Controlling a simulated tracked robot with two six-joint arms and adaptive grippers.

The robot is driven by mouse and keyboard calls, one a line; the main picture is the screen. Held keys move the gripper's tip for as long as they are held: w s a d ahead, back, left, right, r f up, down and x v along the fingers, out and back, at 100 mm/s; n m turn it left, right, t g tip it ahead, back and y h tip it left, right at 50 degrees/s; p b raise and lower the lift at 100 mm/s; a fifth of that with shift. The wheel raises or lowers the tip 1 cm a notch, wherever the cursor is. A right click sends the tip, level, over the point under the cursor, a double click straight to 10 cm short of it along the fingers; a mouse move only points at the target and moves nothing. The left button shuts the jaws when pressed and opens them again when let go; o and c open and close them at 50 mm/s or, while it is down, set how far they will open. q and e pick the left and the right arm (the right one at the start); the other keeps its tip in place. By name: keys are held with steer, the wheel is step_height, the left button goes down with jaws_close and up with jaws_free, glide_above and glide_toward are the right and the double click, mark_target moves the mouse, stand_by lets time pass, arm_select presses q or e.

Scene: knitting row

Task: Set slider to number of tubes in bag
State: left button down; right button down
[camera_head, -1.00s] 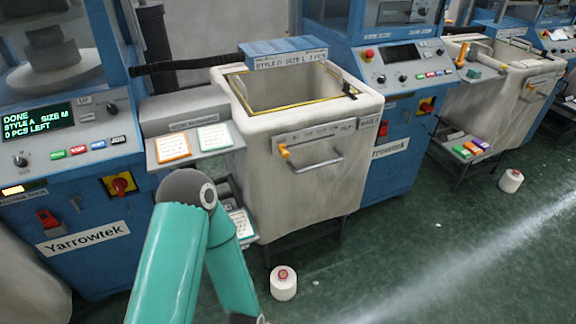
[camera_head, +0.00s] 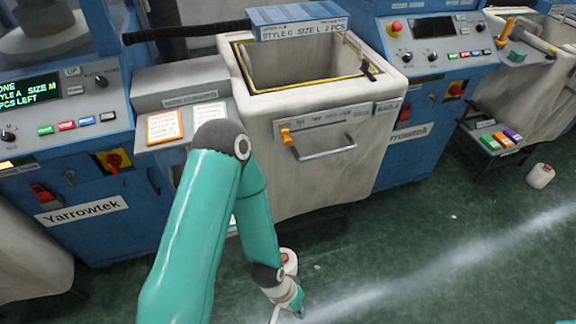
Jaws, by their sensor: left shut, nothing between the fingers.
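The bag (camera_head: 350,168) is a large cream bin with an open top and a yellow inner edge. I see its inner walls, but the bottom is hidden and no tubes show. A label plate (camera_head: 330,123) on its front has small marks I cannot read. The orange slider (camera_head: 286,136) sits at the plate's left end, above a metal handle (camera_head: 325,152). My left arm stands in front of the bag's left side and bends down. My left gripper (camera_head: 290,312) is shut and empty at the bottom edge, low over the floor, partly cut off and apart from the slider.
Blue Yarrowtek machines flank the bag, with a control panel (camera_head: 60,110) at left and another (camera_head: 435,38) at right. A second orange slider (camera_head: 506,30) is at far right. Cards (camera_head: 165,127) lie on the shelf.

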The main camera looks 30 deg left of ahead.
arm_select(q)
steer(key=w+a+n+t+y+b, duration=0.1)
steer(key=w+a+n+t+b, duration=0.2)
steer(key=w, duration=0.4)
steer(key=w+a+n+t+y+b, duration=0.1)
steer(key=w+n+t+y+b, duration=0.15)
steer(key=w+b, duration=0.4)
steer(key=w+a+n+t+y+b, duration=0.1)
steer(key=w+a+n+t+b, duration=0.15)
steer(key=w, duration=0.55)
steer(key=n+t+y+b, duration=0.3)
steer(key=n+y+b, duration=1)
steer(key=n+b, duration=0.3)
glide_toward(274, 136)
steer(key=w+a+n+p, duration=0.1)
steer(key=w+a, duration=0.1)
steer(key=w+a+n+p, duration=0.1)
steer(key=w+a, duration=0.1)
steer(key=a, duration=0.1)
steer(key=shift+f+p, duration=0.15)
steer(key=shift+p, duration=0.15)
